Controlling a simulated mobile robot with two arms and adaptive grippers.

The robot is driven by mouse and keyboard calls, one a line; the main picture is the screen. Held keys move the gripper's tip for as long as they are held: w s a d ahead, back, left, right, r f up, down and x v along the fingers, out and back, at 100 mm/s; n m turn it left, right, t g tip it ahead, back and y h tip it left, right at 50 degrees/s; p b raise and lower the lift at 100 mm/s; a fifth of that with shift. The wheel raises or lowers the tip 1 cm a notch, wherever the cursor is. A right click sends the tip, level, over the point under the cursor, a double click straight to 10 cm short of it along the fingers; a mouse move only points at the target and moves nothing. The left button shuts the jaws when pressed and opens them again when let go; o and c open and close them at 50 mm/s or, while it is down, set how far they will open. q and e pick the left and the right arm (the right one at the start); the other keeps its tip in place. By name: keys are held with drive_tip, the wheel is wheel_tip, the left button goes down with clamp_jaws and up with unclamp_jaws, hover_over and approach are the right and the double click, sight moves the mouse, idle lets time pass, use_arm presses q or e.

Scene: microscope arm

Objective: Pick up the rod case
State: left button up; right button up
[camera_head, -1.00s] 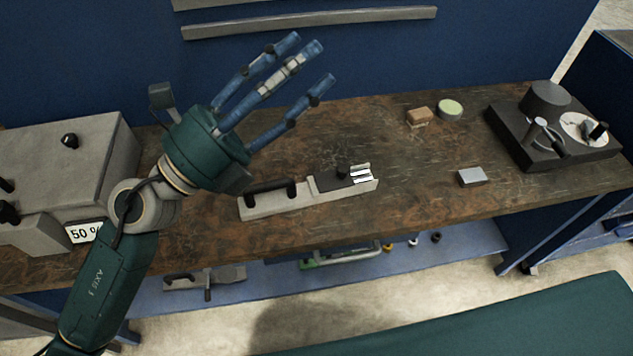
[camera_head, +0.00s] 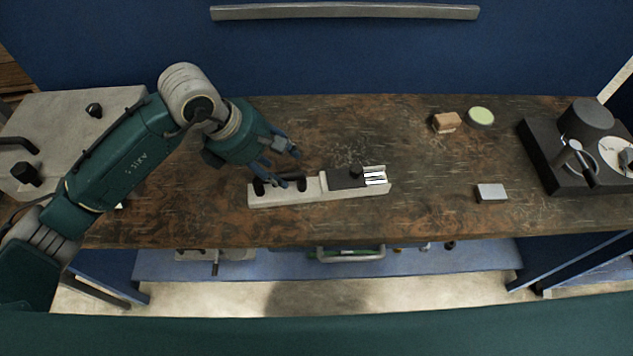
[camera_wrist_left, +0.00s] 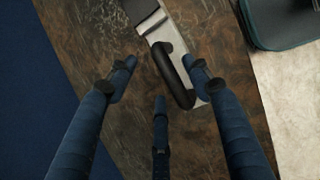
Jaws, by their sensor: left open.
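The rod case (camera_head: 310,193) is a long light-grey block lying on the brown workbench (camera_head: 440,200). It has a black handle (camera_head: 290,184) on its left part, and a dark block, black knob and several bright rods at its right end. My left gripper (camera_head: 279,162) is open and empty, pointing down above the handle end. In the left wrist view, the open fingers (camera_wrist_left: 160,70) spread around the near part of the black handle (camera_wrist_left: 172,75), apart from it. The pale case body (camera_wrist_left: 160,34) runs up out of view. My right gripper is not in view.
A grey control box (camera_head: 60,130) stands at the left. A small cardboard-coloured block (camera_head: 446,122), a round pale green disc (camera_head: 480,116) and a grey block (camera_head: 491,192) lie to the right. A dark device (camera_head: 545,150) stands at the far right. The bench around the case is clear.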

sight(290, 172)
use_arm(q)
drive_tip(key=shift+d+f, duration=0.15)
drive_tip(key=shift+f, duration=0.2)
drive_tip(key=p+x, duration=0.2)
drive_tip(key=x, duration=0.3)
drive_tip(key=shift+p, duration=0.4)
drive_tip(key=shift+w+f, duration=0.1)
drive_tip(key=shift+f, duration=0.15)
drive_tip(key=c, duration=1.2)
drive_tip(key=shift+w+r, duration=0.1)
drive_tip(key=shift+r, duration=0.05)
clamp_jaws()
